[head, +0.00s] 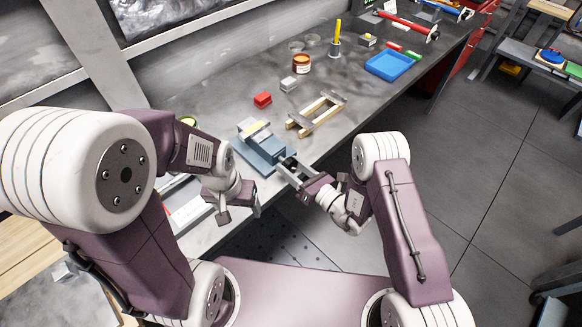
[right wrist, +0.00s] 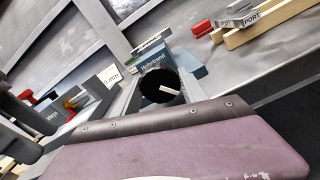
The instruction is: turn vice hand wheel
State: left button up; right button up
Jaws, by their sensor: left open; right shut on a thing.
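The blue vice (head: 262,153) stands at the front edge of the grey bench in the head view. Its blue body also shows in the right wrist view (right wrist: 187,62). The dark hand wheel (head: 289,162) is on the vice's near right side. In the right wrist view the wheel (right wrist: 155,84) is a black disc with a pale stripe. My right gripper (head: 286,168) is shut on the hand wheel, with a finger on either side; its grip partly hides the wheel. My left gripper (head: 240,207) is open and empty, in front of the bench edge, left of the vice.
A wooden frame with grey end pieces (head: 304,123) lies just right of the vice. A red block (head: 262,100), a grey block (head: 289,84), an amber jar (head: 302,64) and a blue tray (head: 390,65) stand farther back. Bench surface between them is clear.

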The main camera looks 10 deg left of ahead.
jog(key=shift+n+b, duration=1.15)
jog(key=shift+n, duration=1.75)
jog(key=o, duration=1.4)
jog(key=shift+s+d+f, duration=0.1)
jog(key=shift+s+d, duration=0.1)
jog(key=shift+d, duration=0.15)
jog(key=b+v, duration=0.1)
jog(key=v, duration=0.7)
jog(key=shift+s+d+b, duration=0.1)
jog(key=shift+s+b, duration=0.05)
jog(key=shift+b, duration=0.2)
